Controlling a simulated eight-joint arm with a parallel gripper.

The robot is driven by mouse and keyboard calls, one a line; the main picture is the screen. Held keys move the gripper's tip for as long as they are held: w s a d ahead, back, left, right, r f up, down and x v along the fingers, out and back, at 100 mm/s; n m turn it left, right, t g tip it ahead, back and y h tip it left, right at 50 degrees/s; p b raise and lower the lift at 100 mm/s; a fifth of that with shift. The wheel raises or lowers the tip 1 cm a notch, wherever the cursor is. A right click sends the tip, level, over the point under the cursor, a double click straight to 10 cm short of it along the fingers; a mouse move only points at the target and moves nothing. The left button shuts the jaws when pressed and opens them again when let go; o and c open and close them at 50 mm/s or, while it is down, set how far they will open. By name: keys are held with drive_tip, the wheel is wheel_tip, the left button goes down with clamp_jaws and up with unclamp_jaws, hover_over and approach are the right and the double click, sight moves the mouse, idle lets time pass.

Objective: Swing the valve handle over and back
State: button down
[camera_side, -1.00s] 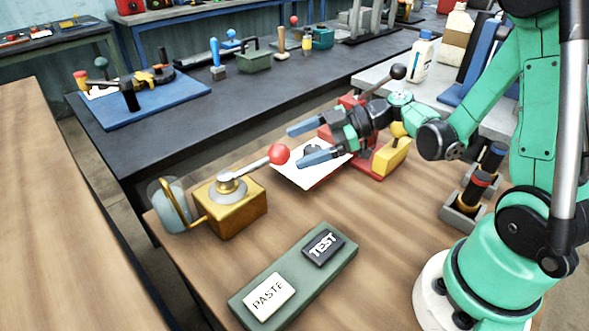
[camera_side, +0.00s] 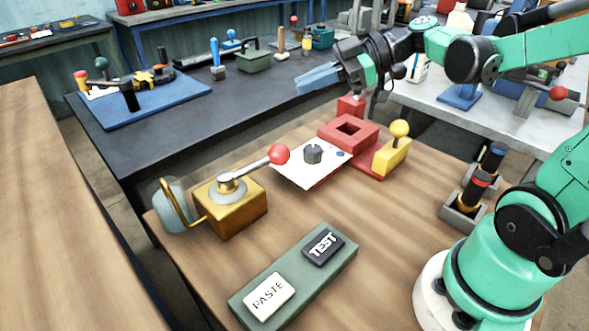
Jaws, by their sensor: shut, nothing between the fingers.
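The valve is a brass block (camera_side: 236,213) at the left of the wooden table, with a silver lever handle (camera_side: 248,172) on top. The handle ends in a red ball (camera_side: 279,154) and points up and to the right, toward the white sheet. My gripper (camera_side: 302,83) with blue-grey fingers is shut and empty. It is raised above and beyond the valve, apart from the handle, and points left. A brass spout with a clear, rounded vessel (camera_side: 171,205) is at the block's left side.
A white sheet (camera_side: 301,175) with a dark knob (camera_side: 313,154) lies beside a red fixture (camera_side: 347,134). A yellow block with a ball (camera_side: 391,155) stands right of it. A green tray (camera_side: 334,262) holds TEST and PASTE blocks. Grey holders (camera_side: 463,214) stand near my base.

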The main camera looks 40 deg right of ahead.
drive_tip(key=r, duration=0.2)
drive_tip(key=m+g+h, duration=0.5)
drive_tip(key=m+h, duration=0.5)
hover_over(261, 161)
drive_tip(key=w+d, duration=0.2)
drive_tip(key=w, duration=0.1)
wheel_tip(261, 161, down, 14)
drive_tip(key=s, duration=0.1)
drive_tip(key=shift+s+d+r+m, duration=0.2)
drive_tip(key=shift+d+r+m, duration=0.05)
drive_tip(key=shift+d+m, duration=0.05)
drive_tip(key=shift+s, duration=0.1)
